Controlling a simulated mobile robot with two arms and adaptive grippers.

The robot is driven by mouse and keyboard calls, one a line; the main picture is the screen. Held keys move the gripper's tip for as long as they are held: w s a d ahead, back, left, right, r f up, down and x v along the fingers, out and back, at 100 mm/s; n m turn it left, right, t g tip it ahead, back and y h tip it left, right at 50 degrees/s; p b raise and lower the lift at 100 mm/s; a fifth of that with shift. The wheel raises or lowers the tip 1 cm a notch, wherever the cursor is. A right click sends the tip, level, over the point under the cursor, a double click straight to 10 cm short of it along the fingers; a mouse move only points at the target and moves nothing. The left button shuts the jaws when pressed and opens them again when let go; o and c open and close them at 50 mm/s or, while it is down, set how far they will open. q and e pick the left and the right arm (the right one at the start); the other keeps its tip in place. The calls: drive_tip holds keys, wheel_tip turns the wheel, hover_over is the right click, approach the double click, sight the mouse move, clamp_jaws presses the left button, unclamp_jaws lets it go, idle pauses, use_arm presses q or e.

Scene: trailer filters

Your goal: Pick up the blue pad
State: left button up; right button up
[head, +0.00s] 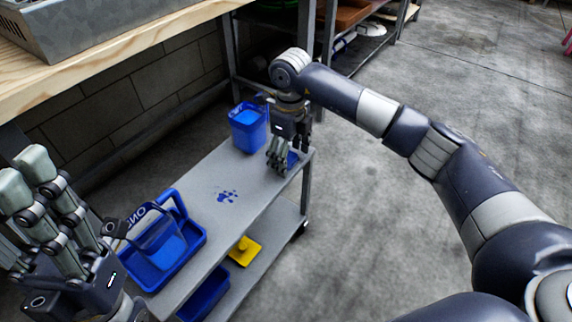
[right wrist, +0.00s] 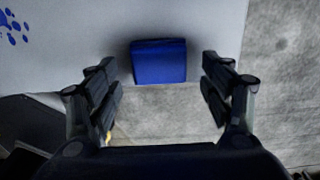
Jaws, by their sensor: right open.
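The blue pad (head: 292,159) lies at the far right corner of the grey cart's top, partly hidden behind my right gripper (head: 281,160). In the right wrist view the blue pad (right wrist: 159,61) sits near the cart top's edge. My right gripper's fingers (right wrist: 160,85) are open, one on each side of the pad, with a gap on both sides. They are not touching it in that view. My left gripper (head: 50,215) is at the lower left of the head view, its fingers pointing up, empty and apart from the cart's items.
The grey cart (head: 213,178) also holds a blue bin (head: 248,130) beside my right gripper and a blue tray (head: 189,255) at its near end. A yellow item (head: 244,250) is on the lower shelf. A wooden bench (head: 120,45) stands upper left. Concrete floor is open to the right.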

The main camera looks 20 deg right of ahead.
drive_tip(key=shift+f, duration=0.3)
drive_tip(key=shift+r, duration=0.15)
drive_tip(key=c, duration=1)
drive_tip(key=shift+o, duration=0.2)
